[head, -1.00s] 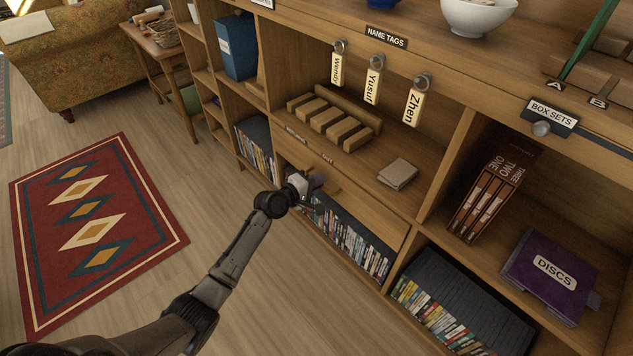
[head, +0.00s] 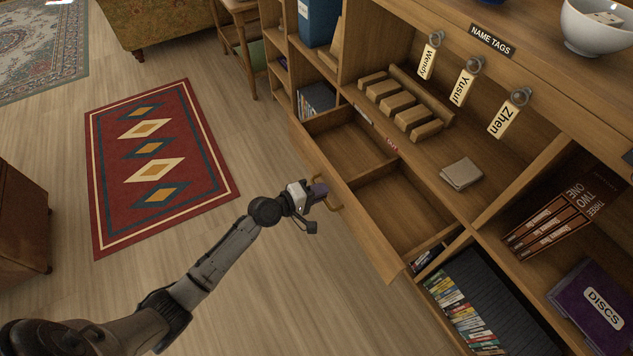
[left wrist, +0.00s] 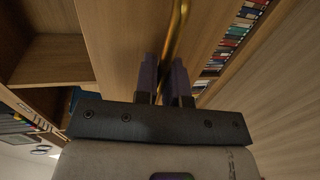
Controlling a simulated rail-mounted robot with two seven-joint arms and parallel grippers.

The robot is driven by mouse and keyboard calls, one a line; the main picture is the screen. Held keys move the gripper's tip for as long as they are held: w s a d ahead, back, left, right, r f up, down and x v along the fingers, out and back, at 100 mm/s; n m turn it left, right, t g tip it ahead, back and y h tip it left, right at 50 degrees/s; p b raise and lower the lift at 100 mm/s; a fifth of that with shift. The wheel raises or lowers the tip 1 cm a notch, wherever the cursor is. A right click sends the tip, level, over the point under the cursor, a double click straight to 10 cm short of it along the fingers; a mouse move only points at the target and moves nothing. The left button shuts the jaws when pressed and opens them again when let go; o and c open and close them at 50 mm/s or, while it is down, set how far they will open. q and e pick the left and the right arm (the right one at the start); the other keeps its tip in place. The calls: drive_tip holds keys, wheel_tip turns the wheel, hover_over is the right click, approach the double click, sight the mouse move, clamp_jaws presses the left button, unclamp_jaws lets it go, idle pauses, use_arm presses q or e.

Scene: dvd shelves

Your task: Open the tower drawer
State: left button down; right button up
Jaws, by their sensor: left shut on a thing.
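The wooden drawer (head: 366,222) below the name-tag cubby is pulled out of the shelf unit. Its inside shows empty, with a divider making two compartments. My left gripper (head: 322,193) is at the drawer's front, shut on the brass handle (head: 333,203). In the left wrist view the purple fingers (left wrist: 163,78) close around the curved brass handle (left wrist: 176,32), against the wooden drawer front (left wrist: 120,40). My right gripper is not in view.
Above the drawer are a slotted wooden rack (head: 405,105), a small grey booklet (head: 461,173) and hanging name tags (head: 466,87). Discs (head: 465,310) fill a lower shelf. The floor before the drawer is clear, with a red rug (head: 155,160) to the left.

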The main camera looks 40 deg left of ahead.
use_arm(q)
drive_tip(key=shift+s+a, duration=0.1)
drive_tip(key=shift+s, duration=0.05)
drive_tip(key=c, duration=1.2)
unclamp_jaws()
drive_tip(key=shift+c, duration=0.2)
drive_tip(key=p+v, duration=0.2)
drive_tip(key=v, duration=1.1)
drive_tip(key=shift+s+a+p, duration=0.2)
drive_tip(key=shift+s+p, duration=0.1)
drive_tip(key=shift+s, duration=0.05)
drive_tip(key=shift+r, duration=0.1)
